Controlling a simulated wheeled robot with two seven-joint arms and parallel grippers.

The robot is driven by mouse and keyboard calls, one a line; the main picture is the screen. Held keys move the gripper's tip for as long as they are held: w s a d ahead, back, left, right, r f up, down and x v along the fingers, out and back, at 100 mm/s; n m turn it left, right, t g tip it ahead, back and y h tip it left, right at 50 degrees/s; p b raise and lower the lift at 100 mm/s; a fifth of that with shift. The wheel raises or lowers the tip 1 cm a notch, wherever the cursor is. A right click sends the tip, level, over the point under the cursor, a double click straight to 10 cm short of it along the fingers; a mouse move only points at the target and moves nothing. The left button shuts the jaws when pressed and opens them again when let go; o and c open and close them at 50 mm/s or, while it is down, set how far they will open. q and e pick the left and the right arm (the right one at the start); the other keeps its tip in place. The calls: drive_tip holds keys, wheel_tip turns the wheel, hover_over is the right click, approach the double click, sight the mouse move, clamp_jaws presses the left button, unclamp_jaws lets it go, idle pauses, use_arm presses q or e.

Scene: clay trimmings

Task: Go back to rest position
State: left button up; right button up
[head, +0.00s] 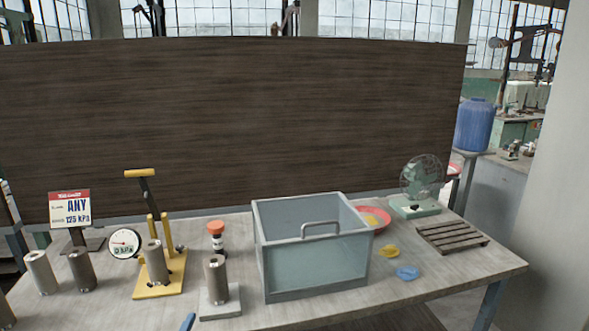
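Neither of my grippers shows in the head view. The work table (430,284) spreads across the front. On it stands a grey-blue bin (312,262) with a handle on its front wall. A yellow pump stand (160,288) with a yellow-topped handle holds a metal cylinder (156,262). A round gauge (124,243) reading about 0 kPa is beside it. A sign (70,208) reads "ANY 125 kPa". Another metal cylinder (216,278) stands on a pale square block (220,302).
Metal cylinders (40,272) stand at the left. An orange-capped jar (216,238) is behind the block. A red bowl (376,219), yellow piece (388,251), blue piece (408,273), fan (420,190) and wooden pallet (452,237) are right of the bin. A dark panel (230,120) rises behind.

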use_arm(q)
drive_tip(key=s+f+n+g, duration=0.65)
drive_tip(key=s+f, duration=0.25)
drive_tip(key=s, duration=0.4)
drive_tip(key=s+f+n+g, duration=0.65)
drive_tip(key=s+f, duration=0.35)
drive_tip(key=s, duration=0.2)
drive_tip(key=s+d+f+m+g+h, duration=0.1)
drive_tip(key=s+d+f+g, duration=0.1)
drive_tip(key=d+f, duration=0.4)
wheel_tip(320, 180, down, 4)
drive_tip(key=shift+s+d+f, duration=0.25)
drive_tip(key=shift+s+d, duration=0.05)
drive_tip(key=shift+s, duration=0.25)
